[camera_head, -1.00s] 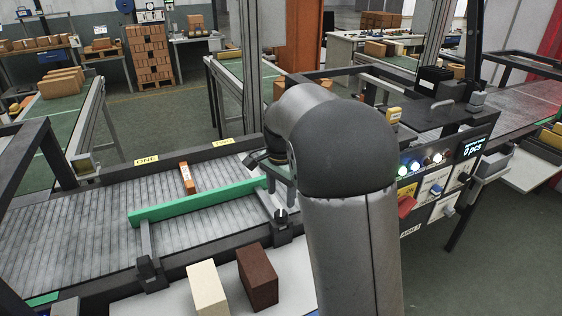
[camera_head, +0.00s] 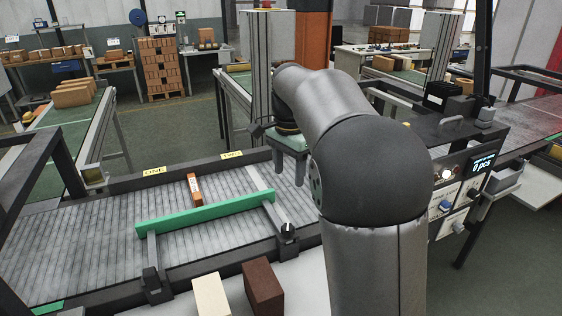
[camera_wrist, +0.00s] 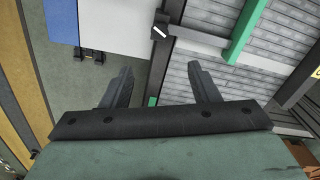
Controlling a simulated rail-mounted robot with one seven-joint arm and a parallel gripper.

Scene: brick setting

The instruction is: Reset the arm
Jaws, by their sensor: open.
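My gripper (camera_head: 303,168) hangs from my raised arm above the right part of the roller conveyor (camera_head: 90,235). In the wrist view its two dark fingers (camera_wrist: 160,88) stand wide apart with nothing between them. An orange brick (camera_head: 195,189) lies on the conveyor behind the green guide bar (camera_head: 200,214), left of my gripper and apart from it. The bar also shows in the wrist view (camera_wrist: 243,32).
A cream brick (camera_head: 211,296) and a dark brown brick (camera_head: 263,288) stand on the white surface in front of the conveyor. A control panel (camera_head: 462,185) with lit buttons and a display is at right. Pallets and benches stand behind.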

